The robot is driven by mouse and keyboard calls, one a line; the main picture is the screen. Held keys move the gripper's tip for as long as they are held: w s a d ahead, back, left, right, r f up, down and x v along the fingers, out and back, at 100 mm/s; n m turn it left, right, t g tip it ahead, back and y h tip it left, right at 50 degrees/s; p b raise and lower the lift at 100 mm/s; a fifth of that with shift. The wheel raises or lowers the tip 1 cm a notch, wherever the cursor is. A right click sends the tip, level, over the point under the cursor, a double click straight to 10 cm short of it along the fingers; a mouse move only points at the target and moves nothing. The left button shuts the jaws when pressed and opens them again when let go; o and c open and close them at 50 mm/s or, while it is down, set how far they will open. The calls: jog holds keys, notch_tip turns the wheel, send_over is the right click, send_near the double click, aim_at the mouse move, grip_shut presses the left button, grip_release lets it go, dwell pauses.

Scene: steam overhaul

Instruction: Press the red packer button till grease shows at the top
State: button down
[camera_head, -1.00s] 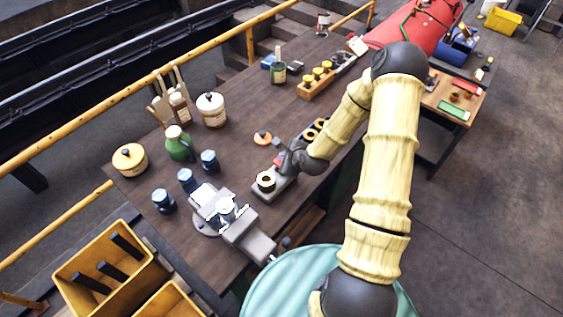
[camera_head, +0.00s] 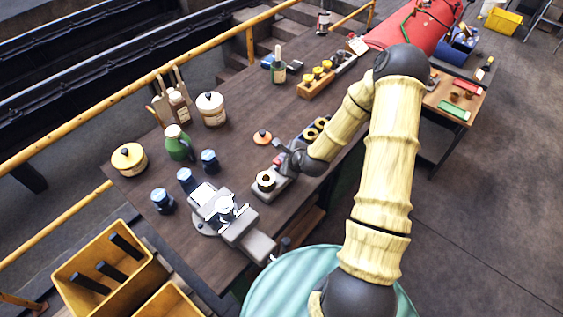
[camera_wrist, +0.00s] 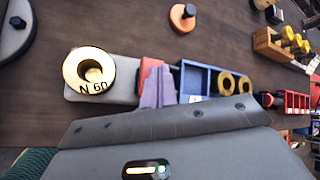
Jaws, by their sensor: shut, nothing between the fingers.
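The packer is a grey block (camera_head: 262,193) on the bench with a pale round cup (camera_head: 268,181) at its near end. In the wrist view the cup (camera_wrist: 90,72) has a brass rim marked "N 60" and a lighter centre; I cannot tell whether that is grease. The red button (camera_wrist: 148,68) shows beside the cup, partly hidden behind my fingers. My gripper (camera_wrist: 158,86) is shut and empty, its fingertips over or against the button's edge; contact is not clear. In the head view my gripper (camera_head: 281,157) hides most of the button.
A blue tray (camera_wrist: 208,80) with brass rings lies right beside my fingers. A vise (camera_head: 222,212) and several blue-capped jars stand left of the packer. An orange knob (camera_head: 262,138) sits behind it. Bare bench lies between the knob and the green jug (camera_head: 178,145).

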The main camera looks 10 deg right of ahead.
aim_at(279, 162)
jog(key=shift+f+b, duration=0.8)
jog(key=shift+f, duration=0.25)
dwell(1.2)
dwell(0.3)
jog(key=shift+r+p, duration=1.1)
jog(key=shift+r, duration=0.35)
jog(key=shift+r+p, duration=1.95)
jog(key=shift+r, duration=0.65)
dwell(0.4)
jog(key=shift+w+d+r+n+g+y+p, duration=0.1)
jog(key=shift+r+n+g+y+p, duration=0.45)
jog(key=shift+n+p, duration=0.4)
jog(key=shift+w+d+r+n+g+y+p, duration=0.1)
jog(key=shift+r+n+g+y+p, duration=0.2)
jog(key=shift+r+n+y+p, duration=0.6)
jog(key=shift+d+r+n+g+y+p, duration=0.1)
jog(key=shift+r+n+g+y+p, duration=0.4)
jog(key=shift+n, duration=0.65)
